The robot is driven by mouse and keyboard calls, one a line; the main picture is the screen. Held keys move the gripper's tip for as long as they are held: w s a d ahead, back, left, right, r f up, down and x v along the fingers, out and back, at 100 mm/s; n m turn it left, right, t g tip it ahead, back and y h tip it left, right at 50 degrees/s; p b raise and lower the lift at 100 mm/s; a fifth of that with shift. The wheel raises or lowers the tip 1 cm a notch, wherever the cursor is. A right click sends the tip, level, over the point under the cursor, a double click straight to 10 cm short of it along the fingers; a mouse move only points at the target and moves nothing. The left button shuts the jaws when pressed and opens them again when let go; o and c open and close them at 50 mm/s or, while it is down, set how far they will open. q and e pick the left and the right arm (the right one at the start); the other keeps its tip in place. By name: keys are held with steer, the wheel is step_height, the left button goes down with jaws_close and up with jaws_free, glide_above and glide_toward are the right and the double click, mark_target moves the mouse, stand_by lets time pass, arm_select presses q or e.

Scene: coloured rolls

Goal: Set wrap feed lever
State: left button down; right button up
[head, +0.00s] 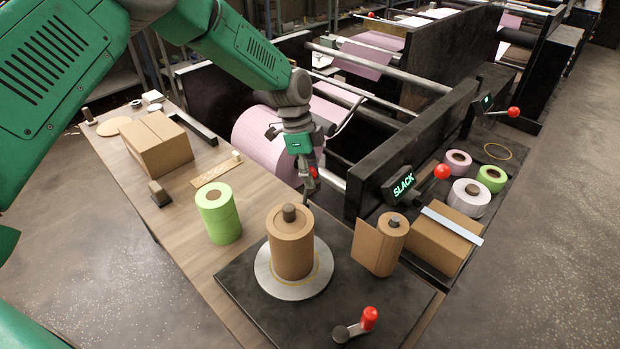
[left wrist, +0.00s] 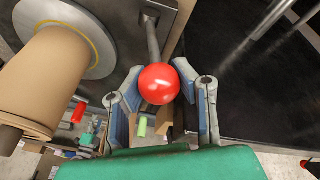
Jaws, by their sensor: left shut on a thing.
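A lever with a red ball knob (left wrist: 159,84) on a grey rod shows in the left wrist view. My left gripper (left wrist: 170,90) is shut on the knob, with a finger on each side. In the head view my left gripper (head: 308,180) reaches down behind the brown wrap roll (head: 291,246). A little of the red knob (head: 313,172) shows at its fingers. The lever's base is hidden there. The brown roll stands upright on a round metal disc (head: 316,285). A black display reading SLACK (head: 402,184) in green stands to the right. My right gripper is not in view.
A green roll (head: 219,215) and a cardboard box (head: 158,144) stand on the wooden table at left. A smaller brown roll (head: 381,244) stands right of the disc. A red-handled crank (head: 368,319) is at the front. A pink roll (head: 270,140) lies behind my gripper.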

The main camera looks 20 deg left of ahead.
arm_select(q)
steer(key=shift+w+r, duration=0.25)
steer(key=shift+w, duration=0.45)
steer(key=c, duration=1.4)
jaws_free()
steer(key=shift+o, duration=1.3)
steer(key=shift+s+f, duration=0.1)
steer(key=shift+f, duration=0.05)
steer(key=shift+a, duration=0.1)
steer(key=v, duration=1.2)
